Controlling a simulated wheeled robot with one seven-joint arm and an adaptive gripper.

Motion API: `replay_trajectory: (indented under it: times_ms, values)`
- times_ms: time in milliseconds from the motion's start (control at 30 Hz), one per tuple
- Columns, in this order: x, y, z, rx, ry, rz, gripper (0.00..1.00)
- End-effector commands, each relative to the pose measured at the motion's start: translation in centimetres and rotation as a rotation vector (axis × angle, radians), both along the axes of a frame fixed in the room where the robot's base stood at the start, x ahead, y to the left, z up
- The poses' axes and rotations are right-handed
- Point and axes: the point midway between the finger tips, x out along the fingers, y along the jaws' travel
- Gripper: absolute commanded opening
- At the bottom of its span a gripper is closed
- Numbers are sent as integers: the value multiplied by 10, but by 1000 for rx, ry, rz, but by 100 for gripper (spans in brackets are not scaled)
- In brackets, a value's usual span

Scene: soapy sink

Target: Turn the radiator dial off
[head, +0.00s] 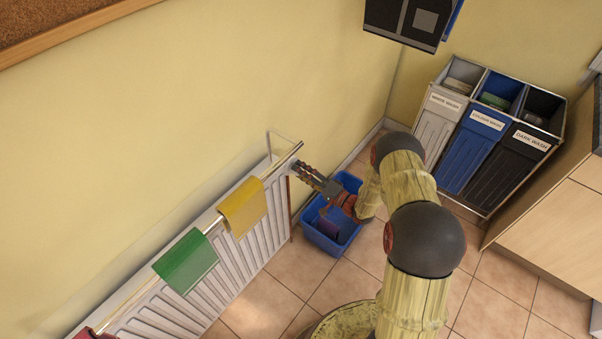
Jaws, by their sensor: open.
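A white radiator (232,272) runs along the yellow wall at the lower left, with a rail along its top. The dial (292,168) seems to be the small pale knob at the radiator's right end, partly hidden by my gripper. My gripper (299,170) is open, with its fingers pointing left at the dial. The fingertips are very close to the dial; I cannot tell whether they touch it. My arm reaches in from the lower right.
A yellow cloth (242,207) and a green cloth (186,261) hang on the rail. A blue bin (330,240) stands on the tiles below my gripper. Laundry bins (462,150) and a wooden cabinet (560,225) stand at right. A dark box (408,22) is on the wall.

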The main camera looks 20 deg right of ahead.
Motion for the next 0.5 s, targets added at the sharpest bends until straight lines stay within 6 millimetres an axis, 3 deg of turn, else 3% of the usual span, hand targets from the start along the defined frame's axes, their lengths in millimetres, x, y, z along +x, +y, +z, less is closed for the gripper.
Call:
replay_trajectory:
  times_ms: [167,500]
  values:
    - [-18,-14,-1,0,2,-4,50]
    - [-72,-54,-4,1,1,-5,50]
